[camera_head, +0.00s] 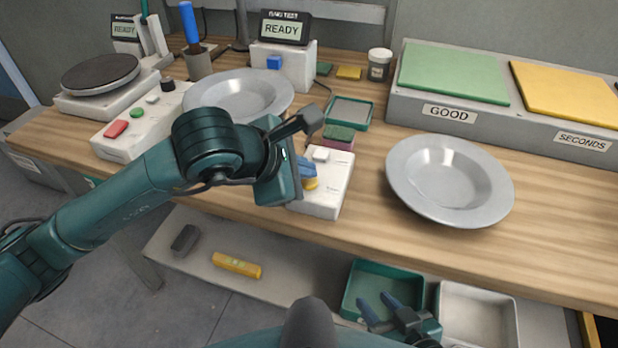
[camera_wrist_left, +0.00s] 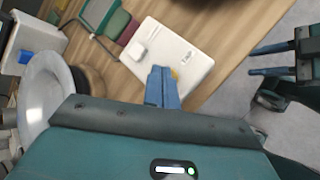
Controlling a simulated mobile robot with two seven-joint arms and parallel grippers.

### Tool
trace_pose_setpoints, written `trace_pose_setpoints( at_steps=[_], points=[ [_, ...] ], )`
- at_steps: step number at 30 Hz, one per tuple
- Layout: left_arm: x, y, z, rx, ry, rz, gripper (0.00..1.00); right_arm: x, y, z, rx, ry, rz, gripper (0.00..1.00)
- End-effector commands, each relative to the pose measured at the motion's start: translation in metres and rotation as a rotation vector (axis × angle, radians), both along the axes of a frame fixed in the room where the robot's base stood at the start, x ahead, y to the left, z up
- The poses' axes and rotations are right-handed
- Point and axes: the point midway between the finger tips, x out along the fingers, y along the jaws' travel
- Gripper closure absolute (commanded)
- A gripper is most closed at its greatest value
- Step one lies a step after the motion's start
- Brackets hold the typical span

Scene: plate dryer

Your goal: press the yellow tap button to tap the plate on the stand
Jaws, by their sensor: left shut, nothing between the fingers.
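The yellow tap button (camera_head: 311,184) is on a white control box (camera_head: 326,200) near the table's front edge. My left gripper (camera_head: 307,168) is shut and empty, with its blue fingers at the yellow button; I cannot tell whether they touch it. In the left wrist view the shut fingers (camera_wrist_left: 162,88) cover most of the button (camera_wrist_left: 175,73). One grey plate (camera_head: 240,95) is at the back left, partly behind my left arm; its stand is hidden. My right gripper (camera_head: 390,310) is low, in front of the table, with its fingers apart.
Another grey plate (camera_head: 450,180) lies right of the control box. Behind it are the GOOD (camera_head: 455,72) and SECONDS (camera_head: 565,90) pads. A box with red and green buttons (camera_head: 128,128) is left of my arm. A "READY" display (camera_head: 281,28) stands at the back.

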Motion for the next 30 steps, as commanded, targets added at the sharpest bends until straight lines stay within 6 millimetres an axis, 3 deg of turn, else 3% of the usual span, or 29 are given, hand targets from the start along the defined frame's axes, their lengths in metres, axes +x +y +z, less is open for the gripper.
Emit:
trace_pose_setpoints(
  at_steps=[30],
  points=[
    [0.000,0.000,-0.009,0.001,0.001,0.000,1.00,0.001,0.000,-0.012,0.001,-0.002,-0.002,0.64]
  ],
)
